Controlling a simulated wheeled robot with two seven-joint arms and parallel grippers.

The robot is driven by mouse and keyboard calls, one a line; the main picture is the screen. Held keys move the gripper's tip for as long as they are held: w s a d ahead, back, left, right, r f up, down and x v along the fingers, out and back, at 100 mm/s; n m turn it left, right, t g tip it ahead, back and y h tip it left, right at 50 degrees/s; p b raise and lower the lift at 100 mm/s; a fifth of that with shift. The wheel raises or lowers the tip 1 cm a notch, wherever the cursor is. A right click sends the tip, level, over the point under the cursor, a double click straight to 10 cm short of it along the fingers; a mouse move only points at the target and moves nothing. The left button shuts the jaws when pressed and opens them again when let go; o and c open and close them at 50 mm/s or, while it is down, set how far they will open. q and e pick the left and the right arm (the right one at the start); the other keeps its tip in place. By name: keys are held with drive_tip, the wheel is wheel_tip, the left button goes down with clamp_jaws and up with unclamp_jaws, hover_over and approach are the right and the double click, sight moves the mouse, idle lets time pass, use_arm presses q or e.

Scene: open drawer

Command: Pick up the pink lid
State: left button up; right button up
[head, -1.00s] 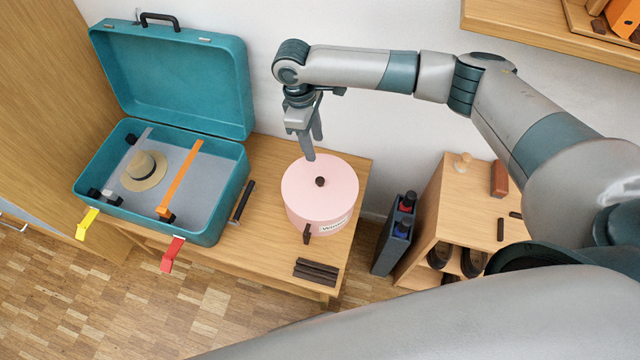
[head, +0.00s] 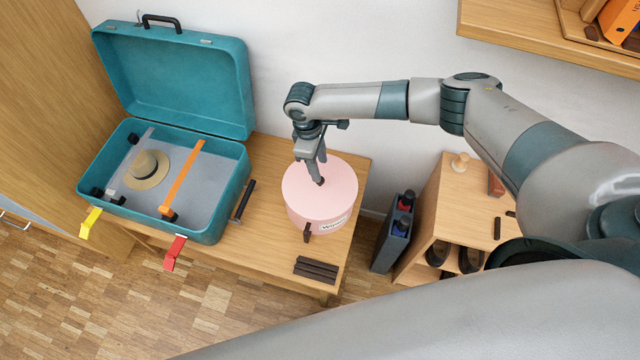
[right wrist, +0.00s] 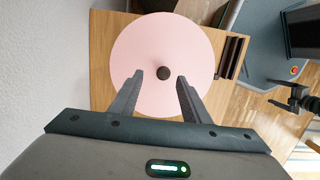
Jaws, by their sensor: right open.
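The pink lid (head: 335,200) is the flat round top of a pink round box (head: 325,224) with a label on its side. The lid has a small dark knob at its centre, and the knob (right wrist: 163,73) shows clearly in the right wrist view. My right gripper (head: 319,182) points down over the lid, with its fingertips at the knob in the head view. In the right wrist view its fingers are apart, with the knob just beyond and between their tips. It holds nothing.
The box stands on a wooden table (head: 264,242). A teal open suitcase (head: 243,192) with a hat (head: 147,169) is at the left. Dark bars (head: 316,269) lie at the table's front. A low wooden cabinet (head: 447,196) stands at the right. The wall is close behind.

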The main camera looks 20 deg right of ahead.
sight(337, 191)
use_arm(q)
drive_tip(key=shift+w+r, duration=0.1)
use_arm(e)
drive_tip(key=shift+f, duration=0.1)
drive_tip(key=shift+s+f, duration=0.1)
drive_tip(key=shift+f, duration=0.1)
drive_tip(key=f, duration=0.1)
drive_tip(key=f+p, duration=0.1)
drive_tip(key=f, duration=0.2)
drive_tip(key=shift+s+a+p, duration=0.1)
drive_tip(key=shift+s+p, duration=0.2)
drive_tip(key=shift+f, duration=0.2)
use_arm(q)
drive_tip(key=shift+s+a+r, duration=0.25)
drive_tip(key=shift+s+r, duration=0.3)
drive_tip(key=shift+s, duration=0.25)
use_arm(e)
drive_tip(key=shift+f, duration=0.1)
use_arm(q)
drive_tip(key=shift+w, duration=0.15)
use_arm(e)
drive_tip(key=shift+c, duration=0.4)
clamp_jaws()
